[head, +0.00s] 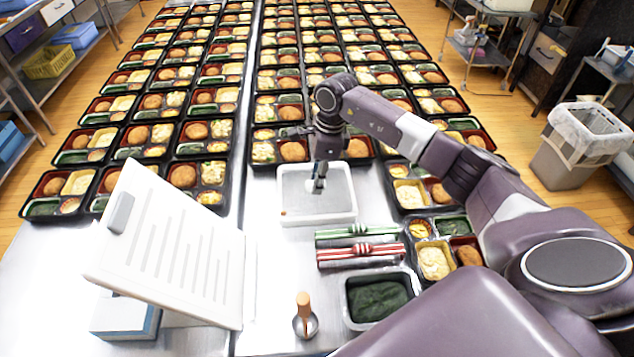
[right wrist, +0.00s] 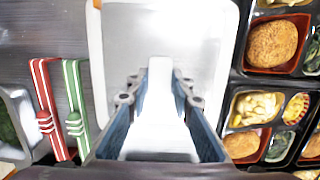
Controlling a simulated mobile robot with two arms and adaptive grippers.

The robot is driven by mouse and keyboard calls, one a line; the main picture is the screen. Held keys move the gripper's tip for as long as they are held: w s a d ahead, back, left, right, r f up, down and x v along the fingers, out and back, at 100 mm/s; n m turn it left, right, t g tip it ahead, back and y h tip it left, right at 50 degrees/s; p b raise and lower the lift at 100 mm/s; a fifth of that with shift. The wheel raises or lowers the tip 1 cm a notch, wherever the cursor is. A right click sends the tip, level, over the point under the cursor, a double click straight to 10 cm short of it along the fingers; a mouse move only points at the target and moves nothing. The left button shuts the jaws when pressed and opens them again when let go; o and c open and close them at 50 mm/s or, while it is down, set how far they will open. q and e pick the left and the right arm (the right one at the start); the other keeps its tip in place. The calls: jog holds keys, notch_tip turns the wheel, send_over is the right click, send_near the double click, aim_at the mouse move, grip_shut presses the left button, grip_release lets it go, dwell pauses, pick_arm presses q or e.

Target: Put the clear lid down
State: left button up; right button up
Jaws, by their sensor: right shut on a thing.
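My right gripper (head: 319,186) points down over a white-rimmed rectangular tray (head: 347,217) in the middle of the table. The clear lid (head: 298,184) seems to be the pale grey panel within that rim. It also shows in the right wrist view (right wrist: 207,45). My right gripper is shut on a pale raised part at the lid's middle, between the fingers in the right wrist view (right wrist: 160,105). I cannot tell whether the lid touches the tray or hangs just above it. My left gripper is not in view.
Rows of filled bento trays (head: 140,134) cover the table behind and at both sides. Green-banded (head: 357,230) and red-banded (head: 358,249) bundles lie in front, near a dark green food container (head: 378,300). A tilted white board (head: 175,245) stands at left, near a wooden-handled tool (head: 304,310).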

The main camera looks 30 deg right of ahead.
notch_tip(320, 180, down, 2)
jog(key=shift+f, duration=0.25)
jog(key=o, duration=1)
jog(key=shift+r, duration=0.1)
jog(key=shift+c, duration=0.2)
jog(key=shift+r, duration=0.2)
notch_tip(320, 180, up, 12)
jog(key=d+b, duration=0.1)
jog(key=b, duration=0.1)
jog(key=shift+s+d+b, duration=0.35)
jog(key=shift+s+b, duration=0.05)
